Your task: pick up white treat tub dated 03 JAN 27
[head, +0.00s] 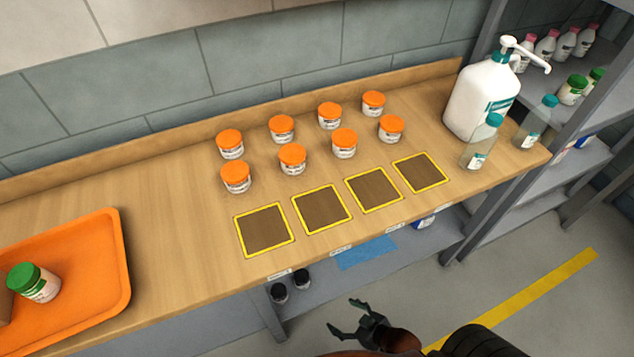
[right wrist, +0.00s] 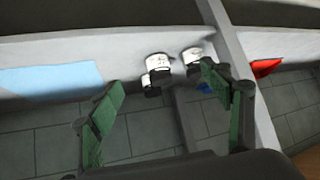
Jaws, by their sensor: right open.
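Several white treat tubs with orange lids stand upright in two rows on the wooden counter (head: 170,222) in the head view. The back row holds tubs at the left (head: 230,149), middle left (head: 282,134), middle right (head: 329,121) and right (head: 373,108). The front row has tubs (head: 236,182), (head: 292,164), (head: 344,148) and (head: 391,133). Their labels are too small to read a date. My right gripper (head: 352,319) is open and empty, in front of the counter and apart from the tubs. It also shows in the right wrist view (right wrist: 165,110). My left gripper is not in view.
Several yellow-edged brown squares (head: 265,229) lie before the tubs. An orange tray (head: 105,285) with a green-lidded tub (head: 36,282) is at left. A pump bottle (head: 482,98) and clear bottles (head: 480,145) stand right. Two dark-lidded jars (head: 279,292) sit on the lower shelf.

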